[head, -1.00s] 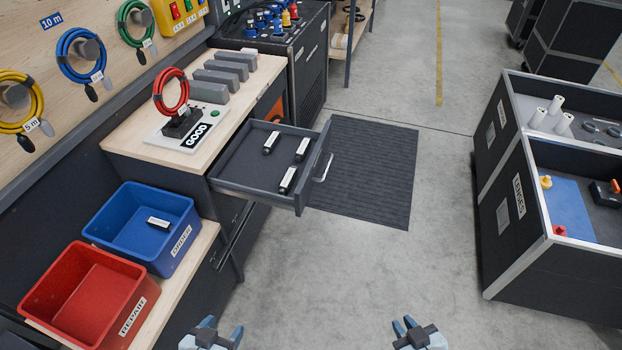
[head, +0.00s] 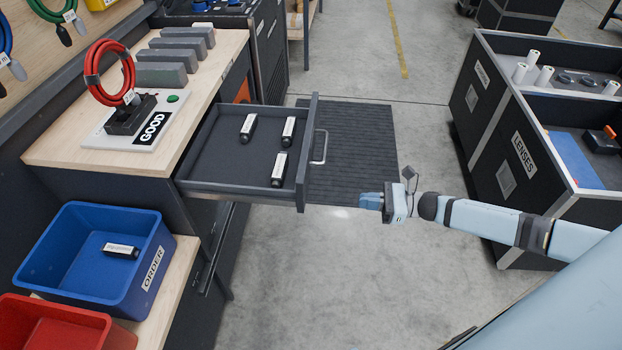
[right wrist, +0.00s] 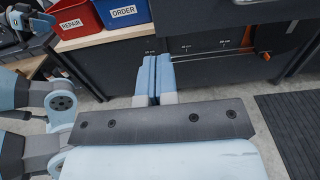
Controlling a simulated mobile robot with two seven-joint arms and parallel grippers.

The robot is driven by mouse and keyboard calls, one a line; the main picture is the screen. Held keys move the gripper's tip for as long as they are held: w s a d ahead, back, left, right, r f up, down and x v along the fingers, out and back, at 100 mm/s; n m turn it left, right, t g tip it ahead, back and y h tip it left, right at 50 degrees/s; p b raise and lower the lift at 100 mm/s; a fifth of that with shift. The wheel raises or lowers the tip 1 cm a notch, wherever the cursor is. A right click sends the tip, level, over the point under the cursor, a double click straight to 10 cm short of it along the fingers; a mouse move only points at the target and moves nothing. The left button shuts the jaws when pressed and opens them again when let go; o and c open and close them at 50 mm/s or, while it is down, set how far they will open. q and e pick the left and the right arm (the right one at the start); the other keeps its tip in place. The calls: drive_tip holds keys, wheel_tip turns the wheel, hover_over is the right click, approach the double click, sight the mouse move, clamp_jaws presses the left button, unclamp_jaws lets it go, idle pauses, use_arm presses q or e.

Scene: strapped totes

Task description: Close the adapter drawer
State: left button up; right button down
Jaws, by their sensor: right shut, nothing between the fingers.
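The adapter drawer (head: 235,189) is pulled out from the wooden-topped bench in the head view. Several black-and-white adapters, three of them, lie in it: one adapter (head: 248,128) at the back and two nearer the front panel. Its metal handle (head: 320,147) is on the right face. My right gripper (head: 372,205) is shut and empty, right of and a little below the handle, apart from the drawer. In the right wrist view its fingers (right wrist: 154,80) are together, pointing at the dark bench front. My left gripper is not in the head view; part of my other arm shows at the left of the wrist view.
A blue ORDER bin (head: 95,260) holding one adapter and a red REPAIR bin (head: 60,325) stand on a lower shelf. A LENSES case (head: 520,150) stands at the right. A dark floor mat (head: 350,160) lies beyond the drawer; open floor lies around it.

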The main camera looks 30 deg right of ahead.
use_arm(q)
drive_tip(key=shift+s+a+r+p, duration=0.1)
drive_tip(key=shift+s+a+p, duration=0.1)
drive_tip(key=shift+p, duration=0.35)
use_arm(e)
drive_tip(key=x, duration=1.3)
drive_tip(key=shift+a, duration=0.25)
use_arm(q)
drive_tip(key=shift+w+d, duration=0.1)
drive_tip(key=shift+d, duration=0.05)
use_arm(e)
drive_tip(key=shift+w, duration=0.1)
drive_tip(key=shift+a, duration=0.1)
